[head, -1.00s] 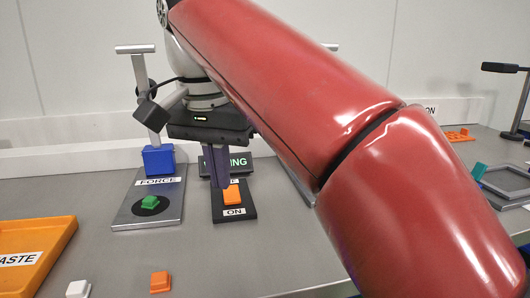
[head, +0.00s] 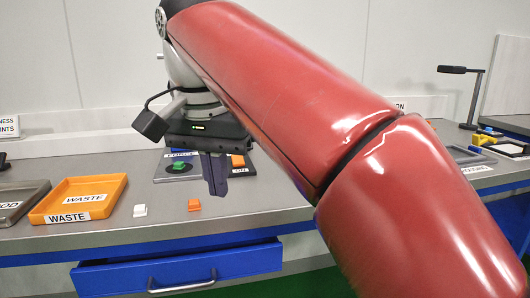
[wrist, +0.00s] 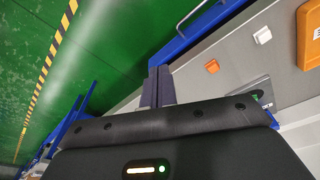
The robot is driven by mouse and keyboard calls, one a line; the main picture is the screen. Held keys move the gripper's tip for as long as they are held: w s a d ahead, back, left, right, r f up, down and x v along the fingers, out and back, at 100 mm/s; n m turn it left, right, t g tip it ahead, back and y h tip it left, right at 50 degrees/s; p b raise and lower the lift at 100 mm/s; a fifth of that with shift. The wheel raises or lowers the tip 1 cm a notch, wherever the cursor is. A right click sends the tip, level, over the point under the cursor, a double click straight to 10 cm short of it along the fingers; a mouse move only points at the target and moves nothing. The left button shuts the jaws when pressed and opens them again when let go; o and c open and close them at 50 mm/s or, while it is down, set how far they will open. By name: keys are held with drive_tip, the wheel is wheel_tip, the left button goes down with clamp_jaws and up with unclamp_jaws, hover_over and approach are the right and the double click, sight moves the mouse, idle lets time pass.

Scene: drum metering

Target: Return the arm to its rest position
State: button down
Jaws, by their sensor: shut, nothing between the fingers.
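My gripper (head: 215,172) hangs from my red arm in the head view, fingers pointing down, in front of the bench's device plates. Its dark fingers are together and hold nothing. It also shows in the wrist view (wrist: 157,86), with the fingers close together near the bench's front edge. The arm is raised and bent across the middle and right of the head view, and hides much of the bench behind it.
An orange WASTE tray (head: 112,204) lies left on the grey bench. A white block (head: 140,210) and an orange block (head: 194,205) lie near the front edge. A green block (head: 180,166) sits on the FORCE plate. A blue drawer (head: 180,277) stands partly out below.

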drive_tip(key=s+d+f+n+t+y, duration=0.1)
drive_tip(key=s+d+f+n+t, duration=0.15)
drive_tip(key=d+f, duration=1.4)
drive_tip(key=s+d+f+t, duration=0.1)
drive_tip(key=s+d+f, duration=0.4)
drive_tip(key=f, duration=0.4)
drive_tip(key=shift+s+d+n+h, duration=0.3)
drive_tip(key=shift+s+d+n, duration=0.05)
drive_tip(key=shift+s+d, duration=0.1)
